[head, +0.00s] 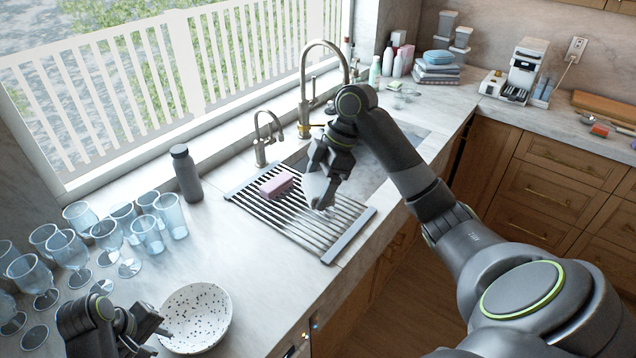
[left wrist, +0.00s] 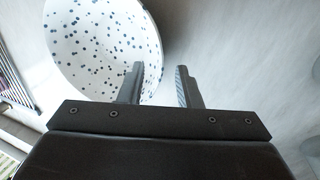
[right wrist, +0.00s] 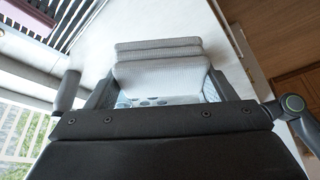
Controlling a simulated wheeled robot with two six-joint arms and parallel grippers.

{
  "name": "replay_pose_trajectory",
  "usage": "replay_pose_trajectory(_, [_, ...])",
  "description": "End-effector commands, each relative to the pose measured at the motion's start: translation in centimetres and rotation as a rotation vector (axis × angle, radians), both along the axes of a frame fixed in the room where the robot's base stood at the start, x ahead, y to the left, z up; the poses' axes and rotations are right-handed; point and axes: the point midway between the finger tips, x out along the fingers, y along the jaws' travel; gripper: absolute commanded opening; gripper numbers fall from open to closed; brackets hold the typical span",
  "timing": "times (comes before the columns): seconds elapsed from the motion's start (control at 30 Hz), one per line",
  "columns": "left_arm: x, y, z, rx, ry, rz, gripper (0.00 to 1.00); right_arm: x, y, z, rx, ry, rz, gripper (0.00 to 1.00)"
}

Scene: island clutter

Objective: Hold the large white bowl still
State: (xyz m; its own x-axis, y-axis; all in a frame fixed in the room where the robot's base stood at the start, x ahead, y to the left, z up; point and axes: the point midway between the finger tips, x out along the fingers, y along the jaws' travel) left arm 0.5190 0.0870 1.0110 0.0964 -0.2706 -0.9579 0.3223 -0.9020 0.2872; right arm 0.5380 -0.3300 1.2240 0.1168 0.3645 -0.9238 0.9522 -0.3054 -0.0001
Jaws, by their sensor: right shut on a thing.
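The large white bowl (head: 196,318) with dark speckles stands upright on the counter at the front left. It also fills the upper left of the left wrist view (left wrist: 95,50). My left gripper (head: 152,332) is beside its left edge. In the left wrist view its fingers (left wrist: 160,82) are apart, one overlapping the bowl's rim and one outside it; I cannot tell whether they touch it. My right gripper (head: 325,172) is over the drying rack, shut on a pale grey, folded, cloth-like thing (right wrist: 160,75), which looks whitish in the head view (head: 316,188).
Several blue glasses (head: 148,232) crowd the counter at the left, close to my left gripper. A dark bottle (head: 186,173) stands near the window. A pink sponge (head: 276,184) lies on the drying rack (head: 345,235) over the sink. Bare counter lies between bowl and rack.

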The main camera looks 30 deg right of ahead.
Motion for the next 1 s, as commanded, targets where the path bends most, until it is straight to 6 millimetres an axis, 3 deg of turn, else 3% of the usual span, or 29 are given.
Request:
replay_pose_trajectory(0.2, [0.1, -0.5, -1.7, 0.000, 0.001, 0.000, 0.31, 0.0, 0.0, 0.0, 0.000, 0.000, 0.000, 0.59])
replay_pose_trajectory(0.57, [0.2, -0.6, -2.0, 0.000, 0.000, 0.000, 0.31, 0.0, 0.0, 0.0, 0.000, 0.000, 0.000, 0.59])
replay_pose_trajectory(0.8, [0.2, -0.6, -2.0, 0.000, 0.000, 0.000, 0.01, 0.0, 0.0, 0.0, 0.000, 0.000, 0.000, 0.59])
replay_pose_trajectory(1.0, [0.2, -0.6, -2.0, 0.001, 0.000, 0.000, 0.00, 0.0, 0.0, 0.0, 0.000, 0.000, 0.000, 0.59])
